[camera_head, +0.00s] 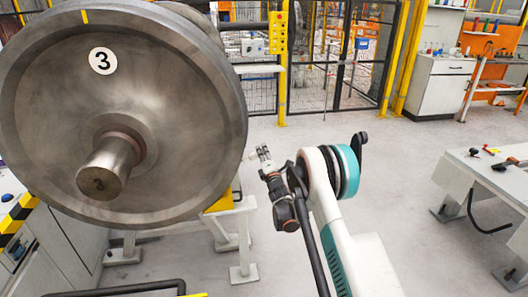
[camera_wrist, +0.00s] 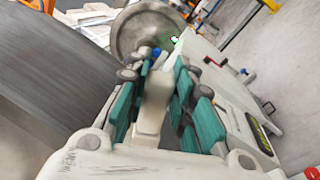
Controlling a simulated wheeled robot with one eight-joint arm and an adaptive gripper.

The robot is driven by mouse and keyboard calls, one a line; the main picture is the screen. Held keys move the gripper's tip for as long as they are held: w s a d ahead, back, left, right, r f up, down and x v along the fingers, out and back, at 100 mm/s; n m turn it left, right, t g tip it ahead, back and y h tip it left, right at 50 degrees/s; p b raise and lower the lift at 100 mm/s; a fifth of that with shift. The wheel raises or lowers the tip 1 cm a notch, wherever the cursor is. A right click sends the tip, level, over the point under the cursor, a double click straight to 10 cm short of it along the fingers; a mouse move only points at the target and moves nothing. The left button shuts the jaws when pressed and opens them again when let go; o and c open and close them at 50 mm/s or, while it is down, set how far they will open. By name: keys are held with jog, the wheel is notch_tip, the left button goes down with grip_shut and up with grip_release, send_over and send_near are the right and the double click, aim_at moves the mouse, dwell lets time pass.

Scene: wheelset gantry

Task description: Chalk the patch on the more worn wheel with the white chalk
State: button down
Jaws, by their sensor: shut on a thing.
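A large grey steel wheel (camera_head: 190,130) with a round label "3" fills the left of the head view, its axle end facing me. A yellow mark sits at its top rim. My gripper (camera_head: 264,156) is just right of this wheel's rim, small and partly hidden by my arm. In the wrist view my gripper (camera_wrist: 156,75) has its teal-padded fingers closed around a pale, off-white piece, which looks like the white chalk (camera_wrist: 155,100). A broad grey surface (camera_wrist: 40,85), probably the near wheel, lies left of the fingers, apart from them. No worn patch can be made out.
Another wheel (camera_wrist: 146,30) shows beyond the fingertips. A white table (camera_head: 480,172) with small tools stands at right. A grey stand (camera_head: 242,235) is below the wheel. Yellow-framed mesh fencing (camera_head: 340,60) is behind.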

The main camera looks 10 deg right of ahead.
jog(key=shift+d+f, duration=0.25)
jog(key=shift+d, duration=0.7)
jog(key=shift+d+f, duration=0.25)
jog(key=shift+d, duration=0.75)
jog(key=shift+d+f, duration=0.25)
jog(key=shift+d, duration=0.7)
jog(key=shift+d, duration=0.1)
jog(key=shift+d+f, duration=0.2)
jog(key=shift+d, duration=0.5)
jog(key=shift+d+f, duration=0.2)
jog(key=shift+d, duration=0.45)
